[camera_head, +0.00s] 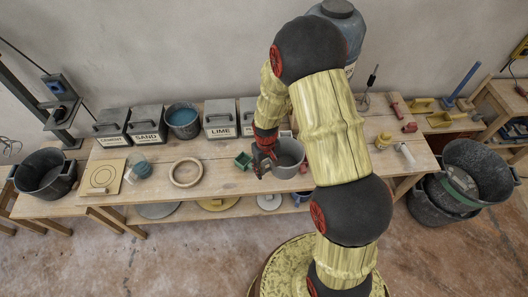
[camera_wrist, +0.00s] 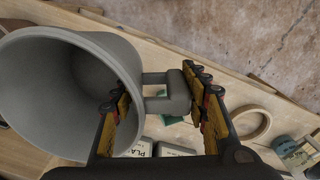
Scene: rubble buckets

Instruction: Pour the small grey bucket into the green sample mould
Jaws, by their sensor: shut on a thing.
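The small grey bucket (camera_head: 291,160) is at the middle of the bench in the head view, mouth up and roughly upright. It fills the left of the wrist view (camera_wrist: 50,85), where its bare inner wall shows; I cannot make out any contents. My gripper (camera_head: 264,158) is at its left side. In the wrist view my gripper's fingers (camera_wrist: 160,105) are shut on the bucket's side handle (camera_wrist: 167,94). The green sample mould (camera_head: 243,160) sits on the bench just left of my gripper. In the wrist view it shows partly, behind the handle (camera_wrist: 172,119).
A wooden ring (camera_head: 186,172) lies left of the mould, with free bench between. Lidded boxes marked LIME (camera_head: 219,119) and SAND (camera_head: 147,125) and a blue-filled bucket (camera_head: 182,120) line the back. A white pipe piece (camera_head: 405,155) lies to the right.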

